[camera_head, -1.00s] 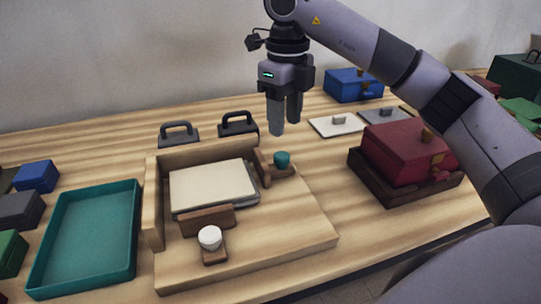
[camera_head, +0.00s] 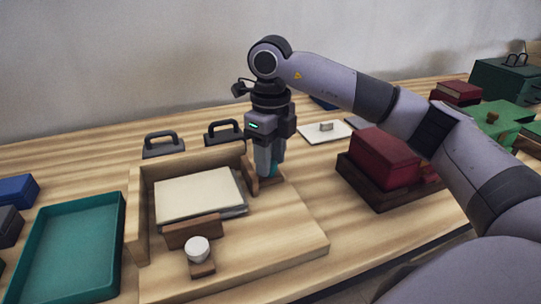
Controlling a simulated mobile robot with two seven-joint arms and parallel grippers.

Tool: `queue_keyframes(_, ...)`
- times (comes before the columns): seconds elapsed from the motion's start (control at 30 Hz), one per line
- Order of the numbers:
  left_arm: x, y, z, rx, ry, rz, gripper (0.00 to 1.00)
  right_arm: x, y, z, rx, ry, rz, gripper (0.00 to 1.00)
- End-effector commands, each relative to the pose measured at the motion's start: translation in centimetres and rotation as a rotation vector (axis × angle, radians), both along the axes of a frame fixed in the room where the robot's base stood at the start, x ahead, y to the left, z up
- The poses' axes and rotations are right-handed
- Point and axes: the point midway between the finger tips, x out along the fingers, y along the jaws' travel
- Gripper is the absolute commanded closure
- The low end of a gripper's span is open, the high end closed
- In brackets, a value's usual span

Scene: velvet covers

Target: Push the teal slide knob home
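The teal knob (camera_head: 272,171) is on a brown slide at the right side of the wooden jig board (camera_head: 290,238), mostly hidden by my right gripper. My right gripper (camera_head: 270,167) points straight down, with its fingertips at the knob. Teal shows between and just beside the fingers; I cannot tell whether they grip it. The slide's upright brown block (camera_head: 250,176) stands close to the right edge of a stack of cream and grey sheets (camera_head: 198,194). A second slide with a white knob (camera_head: 197,249) is in front of the stack. My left gripper is not in view.
A teal tray (camera_head: 70,245) lies left of the board. Two dark handled pieces (camera_head: 163,145) stand behind it. A red box in a dark wooden tray (camera_head: 375,192) is to the right, under my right arm. A white plate with a small knob (camera_head: 322,133) lies behind.

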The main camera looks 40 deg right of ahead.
Motion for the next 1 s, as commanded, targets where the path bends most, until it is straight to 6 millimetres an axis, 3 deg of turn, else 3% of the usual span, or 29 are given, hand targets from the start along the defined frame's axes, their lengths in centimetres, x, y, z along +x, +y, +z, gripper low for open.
queue_keyframes(0.03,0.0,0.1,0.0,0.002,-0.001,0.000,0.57,0.0,0.0,0.0,0.000,0.000,0.000,0.73)
queue_keyframes(0.1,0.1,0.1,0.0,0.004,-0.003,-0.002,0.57,0.0,0.0,0.0,0.000,0.000,0.000,0.96)
queue_keyframes(0.13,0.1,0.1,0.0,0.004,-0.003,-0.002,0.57,0.0,0.0,0.0,0.000,0.000,0.000,1.00)
queue_keyframes(0.27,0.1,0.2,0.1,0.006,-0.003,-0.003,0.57,0.0,0.2,0.1,0.001,0.000,0.001,1.00)
queue_keyframes(0.57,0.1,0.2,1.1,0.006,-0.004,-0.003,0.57,0.9,3.6,0.2,0.001,0.000,0.001,1.00)
queue_keyframes(0.87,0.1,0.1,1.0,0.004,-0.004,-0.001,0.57,0.9,3.8,0.1,0.002,-0.002,0.000,1.00)
queue_keyframes(0.9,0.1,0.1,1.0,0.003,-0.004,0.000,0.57,0.9,3.8,0.1,0.002,-0.002,0.000,0.58)
queue_keyframes(1.0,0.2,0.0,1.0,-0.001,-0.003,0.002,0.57,0.9,3.8,0.1,0.002,-0.002,0.000,0.54)
